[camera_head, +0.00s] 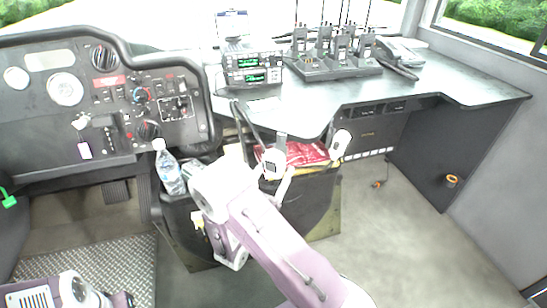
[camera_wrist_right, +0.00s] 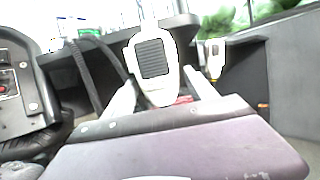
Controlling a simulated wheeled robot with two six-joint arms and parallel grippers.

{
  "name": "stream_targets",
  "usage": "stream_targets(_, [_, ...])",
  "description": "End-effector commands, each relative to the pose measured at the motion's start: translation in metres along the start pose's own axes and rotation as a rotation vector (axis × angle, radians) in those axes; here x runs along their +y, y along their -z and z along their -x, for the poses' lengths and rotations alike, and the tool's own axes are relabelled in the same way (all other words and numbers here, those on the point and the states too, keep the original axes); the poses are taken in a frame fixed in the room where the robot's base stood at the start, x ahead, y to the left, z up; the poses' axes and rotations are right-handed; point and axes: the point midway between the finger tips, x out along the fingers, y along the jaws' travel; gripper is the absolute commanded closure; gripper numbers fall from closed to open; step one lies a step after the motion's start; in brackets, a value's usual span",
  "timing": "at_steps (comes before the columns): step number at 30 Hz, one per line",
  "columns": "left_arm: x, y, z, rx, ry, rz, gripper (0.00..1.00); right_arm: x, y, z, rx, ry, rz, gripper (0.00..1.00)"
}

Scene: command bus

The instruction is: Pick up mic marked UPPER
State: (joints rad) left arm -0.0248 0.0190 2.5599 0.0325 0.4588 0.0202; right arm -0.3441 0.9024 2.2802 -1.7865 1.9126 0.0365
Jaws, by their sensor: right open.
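A white hand mic (camera_head: 274,158) with a dark grille hangs at the console's front edge. In the right wrist view the mic (camera_wrist_right: 152,62) is upright, its lower end between the fingertips. A second white mic (camera_head: 341,143) hangs to its right, and also shows at the right in the wrist view (camera_wrist_right: 215,60). I cannot read a label on either mic. My right gripper (camera_head: 273,174) is open, with one finger on each side of the nearer mic; I cannot tell whether they touch it. In the wrist view the gripper (camera_wrist_right: 160,84) looks empty apart from that mic. My left gripper is out of view.
A bin with red and yellow contents (camera_head: 310,155) stands behind the gripper. A water bottle (camera_head: 169,170) is left of it. Radios in a charger (camera_head: 335,66) and a radio unit (camera_head: 252,70) sit on the desk (camera_head: 440,85).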

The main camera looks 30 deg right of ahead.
Motion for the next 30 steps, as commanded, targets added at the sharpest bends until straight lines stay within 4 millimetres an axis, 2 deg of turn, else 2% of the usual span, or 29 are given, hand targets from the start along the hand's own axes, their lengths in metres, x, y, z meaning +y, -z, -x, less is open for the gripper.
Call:
stream_targets(6, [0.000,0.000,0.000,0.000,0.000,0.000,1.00,0.000,0.001,0.000,0.000,0.000,0.000,0.35])
stream_targets(11, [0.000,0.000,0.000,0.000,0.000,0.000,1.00,0.000,0.000,0.000,0.000,0.000,0.000,0.79])
stream_targets(12, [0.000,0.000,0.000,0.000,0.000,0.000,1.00,0.000,0.000,0.000,0.000,0.000,0.000,0.83])
stream_targets(17, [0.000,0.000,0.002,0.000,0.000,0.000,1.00,0.000,-0.002,-0.001,-0.001,0.000,-0.001,0.83])
stream_targets(30, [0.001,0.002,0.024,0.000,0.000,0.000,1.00,0.000,-0.022,-0.008,-0.002,0.001,-0.001,0.83])
